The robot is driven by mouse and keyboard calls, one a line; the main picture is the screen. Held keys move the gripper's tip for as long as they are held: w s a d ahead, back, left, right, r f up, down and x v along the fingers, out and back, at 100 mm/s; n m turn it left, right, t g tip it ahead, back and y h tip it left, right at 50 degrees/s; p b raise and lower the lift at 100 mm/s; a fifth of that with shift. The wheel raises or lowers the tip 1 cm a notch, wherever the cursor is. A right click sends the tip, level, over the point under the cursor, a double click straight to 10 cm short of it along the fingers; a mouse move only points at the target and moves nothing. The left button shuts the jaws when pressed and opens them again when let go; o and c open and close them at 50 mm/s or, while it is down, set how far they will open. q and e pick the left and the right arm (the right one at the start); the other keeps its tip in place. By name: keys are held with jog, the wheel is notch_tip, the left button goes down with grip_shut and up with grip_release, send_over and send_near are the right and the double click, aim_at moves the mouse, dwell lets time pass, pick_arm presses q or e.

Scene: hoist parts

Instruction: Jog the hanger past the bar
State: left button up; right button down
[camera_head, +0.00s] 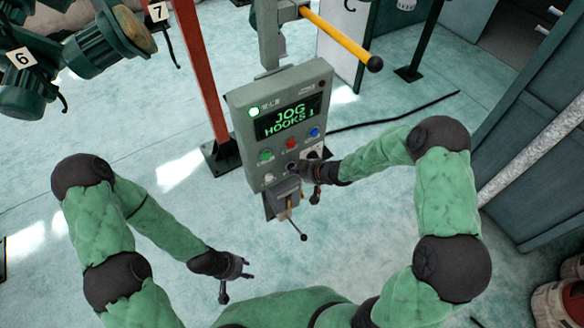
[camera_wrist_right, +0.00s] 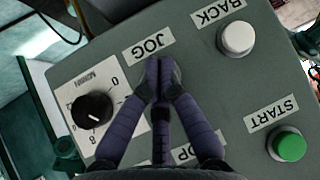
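The grey control panel (camera_head: 250,130) stands in front of me, its screen (camera_head: 288,117) reading "JOG HOOKS 1" in green. My right gripper (camera_head: 298,171) is at the panel's lower part. In the right wrist view, my right gripper (camera_wrist_right: 160,76) is shut and empty, its fingertips together just below the JOG label (camera_wrist_right: 148,47). They hide whatever control lies there; contact cannot be told. A yellow bar (camera_head: 338,36) with a black end knob sticks out above the panel. I cannot pick out the hanger with certainty. My left gripper (camera_head: 246,268) hangs empty at lower left, fingers seemingly apart.
A black dial (camera_wrist_right: 92,109), white BACK button (camera_wrist_right: 237,38) and green START button (camera_wrist_right: 290,146) surround the right fingers. Green motors with tags 6 (camera_head: 22,57) and 7 (camera_head: 157,12) are upper left. A red post (camera_head: 200,70) stands behind the panel. Floor at left is mostly clear.

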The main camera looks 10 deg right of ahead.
dwell(0.3)
jog(key=shift+s+d, duration=0.25)
jog(key=shift+s, duration=0.5)
jog(key=shift+s+d, duration=0.3)
jog(key=shift+s, duration=0.5)
jog(key=shift+s+d, duration=0.25)
jog(key=shift+s, duration=0.5)
jog(key=shift+s+d, duration=0.3)
jog(key=shift+s, duration=0.5)
jog(key=shift+f, duration=0.1)
jog(key=s+a+f+m+g+b, duration=0.2)
jog(key=s+f+b, duration=0.5)
jog(key=f, duration=0.5)
jog(key=s+a+f+m+g+h+b, duration=0.1)
jog(key=s+a+f+m+g+b, duration=0.1)
jog(key=s+f+m+b, duration=0.2)
jog(key=s+a+f+m+g+h+b, duration=0.1)
jog(key=s+a+f+m+g+b, duration=0.1)
jog(key=s+f+b, duration=0.7)
notch_tip(320, 180, down, 13)
jog(key=m+g+b, duration=0.1)
jog(key=b, duration=0.5)
jog(key=shift+s, duration=0.4)
